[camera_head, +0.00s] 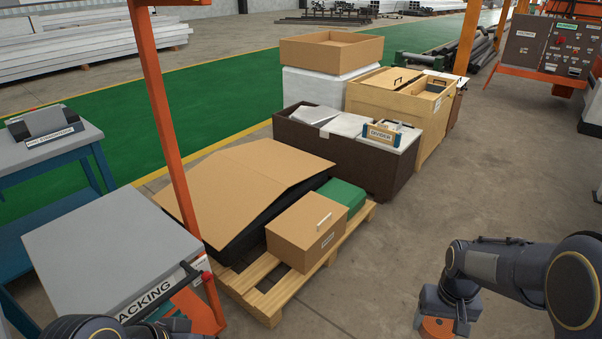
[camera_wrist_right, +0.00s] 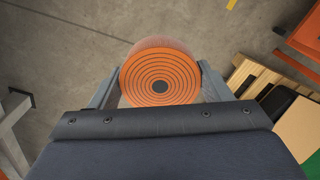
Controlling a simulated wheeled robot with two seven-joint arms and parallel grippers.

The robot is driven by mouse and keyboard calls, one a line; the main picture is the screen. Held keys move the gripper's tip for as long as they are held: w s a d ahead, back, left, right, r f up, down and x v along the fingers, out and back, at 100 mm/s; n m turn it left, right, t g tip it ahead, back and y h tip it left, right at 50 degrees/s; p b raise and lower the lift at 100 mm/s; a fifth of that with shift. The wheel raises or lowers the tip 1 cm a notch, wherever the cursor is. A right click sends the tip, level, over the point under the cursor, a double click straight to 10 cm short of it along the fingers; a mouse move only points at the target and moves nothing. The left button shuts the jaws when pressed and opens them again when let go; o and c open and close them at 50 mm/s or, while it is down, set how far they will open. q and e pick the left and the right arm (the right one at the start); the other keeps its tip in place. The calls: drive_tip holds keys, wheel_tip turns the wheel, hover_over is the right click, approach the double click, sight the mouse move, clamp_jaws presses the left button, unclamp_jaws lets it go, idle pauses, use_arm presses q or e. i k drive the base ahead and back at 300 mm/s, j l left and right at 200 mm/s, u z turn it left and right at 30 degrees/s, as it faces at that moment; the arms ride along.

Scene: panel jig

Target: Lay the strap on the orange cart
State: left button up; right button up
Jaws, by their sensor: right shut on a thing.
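The strap is a round orange coil with dark concentric rings and a dark centre (camera_wrist_right: 159,87). My right gripper (camera_wrist_right: 159,92) is shut on it, one finger on each side, and holds it above the concrete floor. In the head view the right gripper (camera_head: 438,325) is at the bottom edge, with part of the orange strap (camera_head: 434,330) showing beneath it. The orange cart (camera_head: 110,250) stands at lower left, with a bare grey top, a PACKING label and an orange post. The right gripper is well to its right. Only dark links of my left arm show at the bottom left; its fingers are hidden.
A wooden pallet (camera_head: 255,298) with a cardboard box (camera_head: 306,228), a green box (camera_head: 342,195) and a large folded carton (camera_head: 240,185) lies between the cart and my right arm. A blue bench (camera_head: 50,160) stands left. Floor right of the pallet is clear.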

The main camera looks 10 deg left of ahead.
sight(117, 252)
drive_tip(key=i+j+u, duration=0.1)
drive_tip(key=i+u, duration=0.75)
drive_tip(key=i+l+u, duration=0.2)
drive_tip(key=u, duration=0.2)
drive_tip(key=i+l+u, duration=0.3)
drive_tip(key=u, duration=0.15)
drive_tip(key=i+j+u, duration=0.1)
drive_tip(key=u, duration=0.3)
drive_tip(key=i+j+u, duration=0.1)
drive_tip(key=u, duration=0.35)
drive_tip(key=i+u, duration=0.15)
drive_tip(key=u, duration=0.25)
drive_tip(key=i+u, duration=0.1)
drive_tip(key=u, duration=0.3)
drive_tip(key=i, duration=0.1)
